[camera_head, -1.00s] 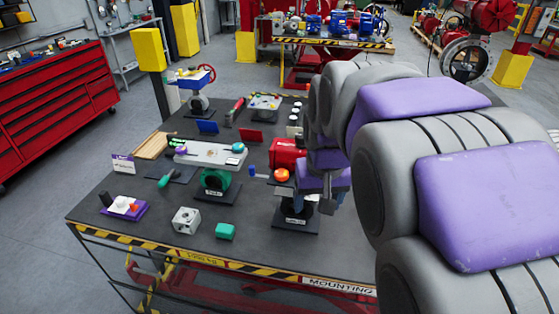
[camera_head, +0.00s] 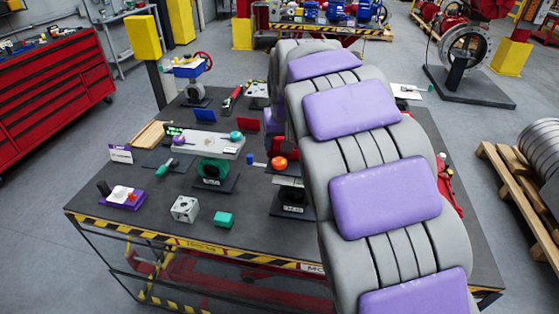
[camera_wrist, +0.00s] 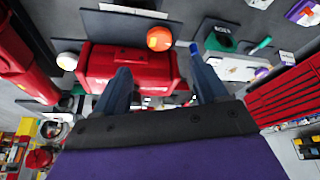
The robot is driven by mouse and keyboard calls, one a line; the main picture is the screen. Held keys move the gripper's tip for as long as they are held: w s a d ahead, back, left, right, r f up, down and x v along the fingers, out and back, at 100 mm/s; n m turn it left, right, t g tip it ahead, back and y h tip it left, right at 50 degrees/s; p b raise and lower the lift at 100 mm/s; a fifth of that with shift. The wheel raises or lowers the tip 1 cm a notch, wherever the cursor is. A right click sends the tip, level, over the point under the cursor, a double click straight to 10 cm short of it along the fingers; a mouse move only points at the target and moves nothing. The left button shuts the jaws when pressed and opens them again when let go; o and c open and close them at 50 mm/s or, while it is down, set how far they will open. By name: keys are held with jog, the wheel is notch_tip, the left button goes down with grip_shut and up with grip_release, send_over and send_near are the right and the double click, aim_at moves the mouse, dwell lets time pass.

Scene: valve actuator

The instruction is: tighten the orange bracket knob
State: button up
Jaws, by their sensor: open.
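The orange knob (camera_head: 279,162) is a round orange cap on the device in the middle of the bench, just left of my arm in the head view. In the wrist view the orange knob (camera_wrist: 159,38) lies beside the red actuator body (camera_wrist: 125,64), beyond my fingertips. My gripper (camera_wrist: 158,58) is open and empty in the wrist view, its two blue fingers spread with the red body partly behind them. A gap appears to remain between the fingers and the knob. My arm hides the gripper and most of the red body in the head view.
A green-bodied valve (camera_head: 213,173) with a white plate above it stands left of the knob. A red tool cabinet (camera_head: 50,95) stands left of the bench.

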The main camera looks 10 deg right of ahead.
aim_at(279, 162)
jog(key=b+x, duration=0.1)
jog(key=x, duration=0.9)
jog(key=shift+f, duration=0.1)
jog(key=shift+c, duration=0.3)
jog(key=c, duration=1)
